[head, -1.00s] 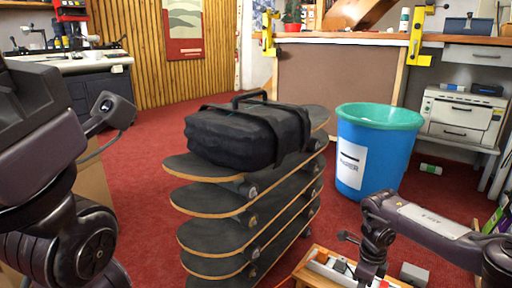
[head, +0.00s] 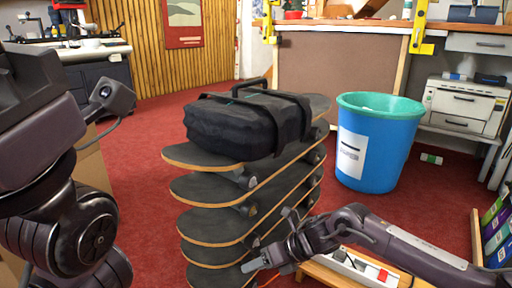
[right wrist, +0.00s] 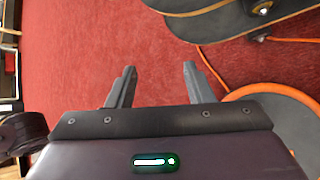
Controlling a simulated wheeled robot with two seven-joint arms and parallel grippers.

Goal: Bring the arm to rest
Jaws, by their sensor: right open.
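My right arm comes in from the lower right in the head view, and its gripper (head: 272,246) is in front of the lower boards of a stack of skateboards (head: 215,221). In the right wrist view the two fingers of this gripper (right wrist: 157,88) stand apart with only red carpet between them, so it is open and empty. My left arm shows at the left edge of the head view. Its fingers are not in view.
A black bag (head: 232,128) lies on top of the skateboard stack. A blue bin (head: 375,150) with a green rim stands right of it. A low wooden bench (head: 330,273) with small items is under my right arm. An orange cord (right wrist: 292,40) runs over the carpet.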

